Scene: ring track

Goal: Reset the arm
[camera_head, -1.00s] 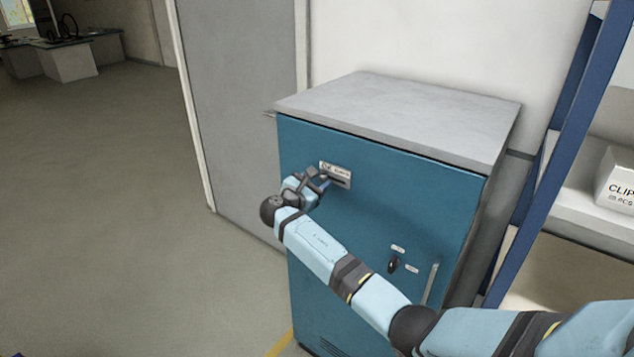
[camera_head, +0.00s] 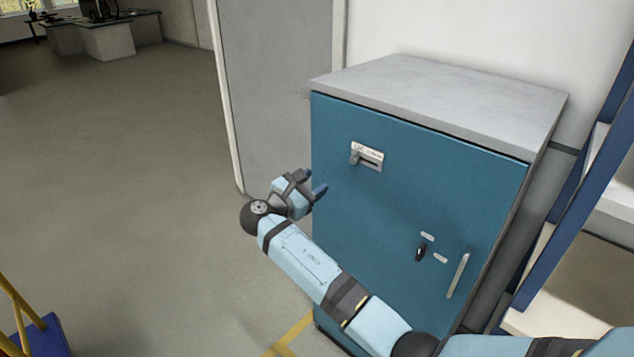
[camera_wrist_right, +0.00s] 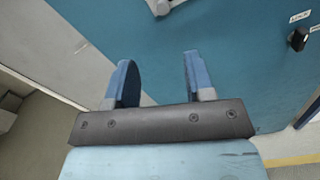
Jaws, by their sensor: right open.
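My right gripper (camera_head: 314,184) is open and empty, in front of the left part of the blue cabinet door (camera_head: 390,215). In the right wrist view the two blue fingers of the right gripper (camera_wrist_right: 158,80) stand apart with nothing between them and the blue door behind. The small handle with a label plate (camera_head: 367,157) is on the upper door, up and to the right of the gripper and apart from it. My left gripper is in neither view.
The cabinet has a grey top (camera_head: 440,95), a black knob (camera_head: 420,252) and a long bar handle (camera_head: 458,274). A blue rack post (camera_head: 575,210) stands at the right. Open floor (camera_head: 120,150) lies to the left. A blue cart with yellow rails (camera_head: 45,335) is at the lower left.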

